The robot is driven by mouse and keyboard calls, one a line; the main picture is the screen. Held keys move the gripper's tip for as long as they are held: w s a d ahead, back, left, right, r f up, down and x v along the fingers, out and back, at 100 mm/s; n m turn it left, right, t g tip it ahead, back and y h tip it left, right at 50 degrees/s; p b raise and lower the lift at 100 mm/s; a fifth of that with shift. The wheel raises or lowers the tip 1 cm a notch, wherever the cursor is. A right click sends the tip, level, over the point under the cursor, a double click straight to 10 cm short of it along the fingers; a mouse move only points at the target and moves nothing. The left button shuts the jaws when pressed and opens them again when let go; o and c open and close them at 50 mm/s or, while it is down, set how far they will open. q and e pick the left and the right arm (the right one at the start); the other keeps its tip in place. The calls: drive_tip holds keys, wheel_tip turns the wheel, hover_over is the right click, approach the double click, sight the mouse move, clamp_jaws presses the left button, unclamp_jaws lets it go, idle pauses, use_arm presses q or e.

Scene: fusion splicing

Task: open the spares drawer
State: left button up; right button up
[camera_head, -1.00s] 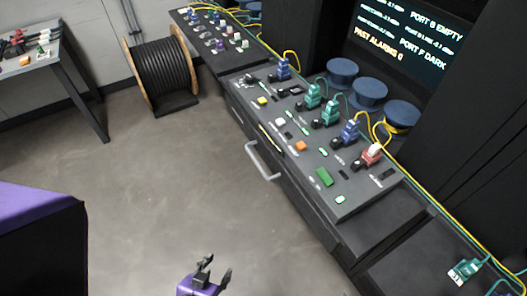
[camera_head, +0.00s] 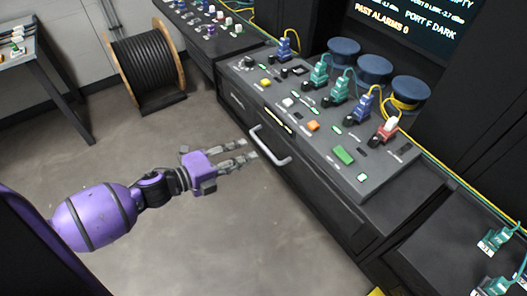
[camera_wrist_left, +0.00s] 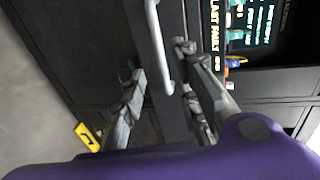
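The spares drawer has a dark front with a light grey bar handle (camera_head: 270,146) on the console's front side, and it looks closed. My left gripper (camera_head: 246,152) is open, with its two fingers pointing at the handle from the left. In the left wrist view the handle (camera_wrist_left: 160,50) runs down between the two spread fingers of my left gripper (camera_wrist_left: 160,92). I cannot tell whether the fingers touch it. My right gripper is not in view.
The console top (camera_head: 330,180) carries several coloured plugs and buttons. Dark blue round caps (camera_head: 375,70) stand behind it. A cable reel (camera_head: 147,66) is on the floor at the back left. The floor (camera_head: 215,235) in front of the drawer is clear.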

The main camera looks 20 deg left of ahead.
sight(265, 147)
use_arm(q)
drive_tip(key=x, duration=0.8)
drive_tip(key=shift+w+r, duration=0.1)
drive_tip(key=shift+w, duration=0.05)
drive_tip(key=c, duration=0.6)
clamp_jaws()
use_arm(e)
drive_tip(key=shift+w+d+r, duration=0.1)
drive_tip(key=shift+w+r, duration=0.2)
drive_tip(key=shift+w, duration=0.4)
